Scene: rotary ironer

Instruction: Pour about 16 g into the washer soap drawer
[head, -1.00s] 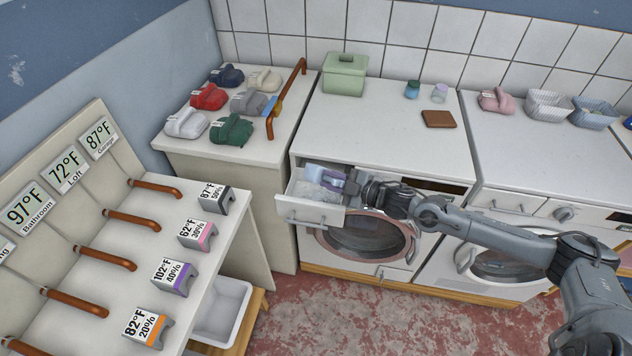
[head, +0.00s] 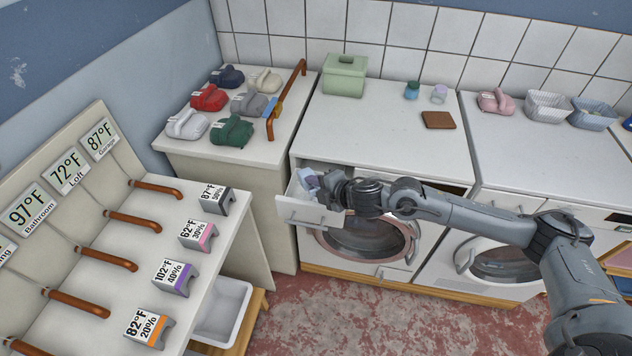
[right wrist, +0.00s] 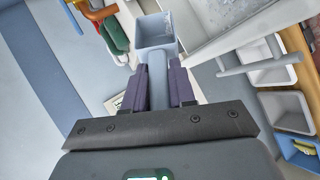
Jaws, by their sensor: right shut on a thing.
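The washer soap drawer (head: 308,214) is pulled out at the washer's upper left; in the right wrist view its bar handle (right wrist: 247,64) shows at upper right. My right gripper (head: 322,183) is at the drawer, shut on the handle of a pale blue scoop (head: 305,178). In the right wrist view the dark purple fingers (right wrist: 163,84) clasp the handle, and the scoop's square cup (right wrist: 156,33) extends ahead. The scoop looks tilted over the drawer's left part. I cannot tell what is in the cup. The gripper hides much of the drawer's inside. My left gripper is not in view.
The washer top (head: 385,120) carries a green lidded box (head: 345,76), two small jars (head: 412,91) and a brown pad (head: 438,120). A white bin (head: 222,312) is below the left rack.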

